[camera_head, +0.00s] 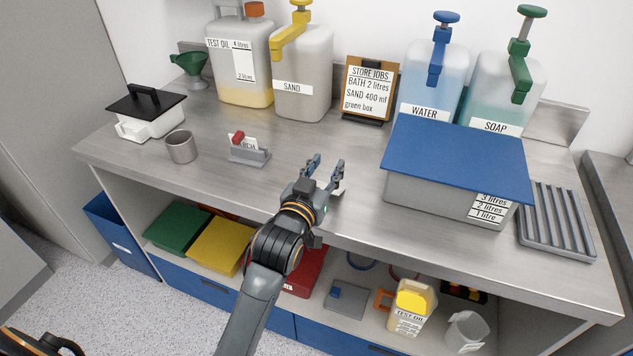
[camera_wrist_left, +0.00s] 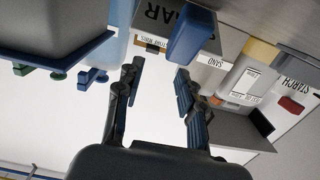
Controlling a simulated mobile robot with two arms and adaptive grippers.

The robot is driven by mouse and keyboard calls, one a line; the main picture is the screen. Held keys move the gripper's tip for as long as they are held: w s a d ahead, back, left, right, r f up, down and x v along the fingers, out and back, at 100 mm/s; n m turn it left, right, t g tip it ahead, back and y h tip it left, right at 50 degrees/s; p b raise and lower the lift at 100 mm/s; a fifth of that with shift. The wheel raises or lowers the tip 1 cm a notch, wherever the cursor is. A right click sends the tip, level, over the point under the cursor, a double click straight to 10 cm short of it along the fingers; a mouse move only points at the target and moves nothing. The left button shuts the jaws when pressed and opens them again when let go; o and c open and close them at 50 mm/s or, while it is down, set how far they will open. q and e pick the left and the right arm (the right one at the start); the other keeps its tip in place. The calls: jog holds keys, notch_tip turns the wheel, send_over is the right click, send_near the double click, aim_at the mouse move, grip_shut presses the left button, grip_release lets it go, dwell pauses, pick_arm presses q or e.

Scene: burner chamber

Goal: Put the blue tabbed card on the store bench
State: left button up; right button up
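My left gripper (camera_head: 327,160) is open over the front of the steel bench, its two fingers apart and pointing toward the back. The gripper (camera_wrist_left: 157,75) also shows open in the left wrist view. A pale card (camera_wrist_left: 158,14) with large dark letters, partly cut off, and a blue tab (camera_wrist_left: 187,36) is close ahead of the fingers there. In the head view only a small white piece (camera_head: 340,190) shows beside the right finger; the gripper hides the rest. I cannot tell whether the fingers touch the card. The bench top (camera_head: 345,218) is bare around it. My right gripper is not in view.
A card with a red tab (camera_head: 237,138) stands in a grey holder (camera_head: 250,157) at left. A grey box with a blue lid (camera_head: 458,160) stands at right. Jugs and a store jobs board (camera_head: 369,88) line the back. A metal cup (camera_head: 180,147) stands near the left.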

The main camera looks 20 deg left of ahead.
pick_arm(q)
jog(key=s+b, duration=0.1)
jog(key=s, duration=1)
jog(key=shift+s+a+r, duration=0.15)
jog(key=shift+s+r, duration=0.05)
jog(key=shift+s, duration=0.15)
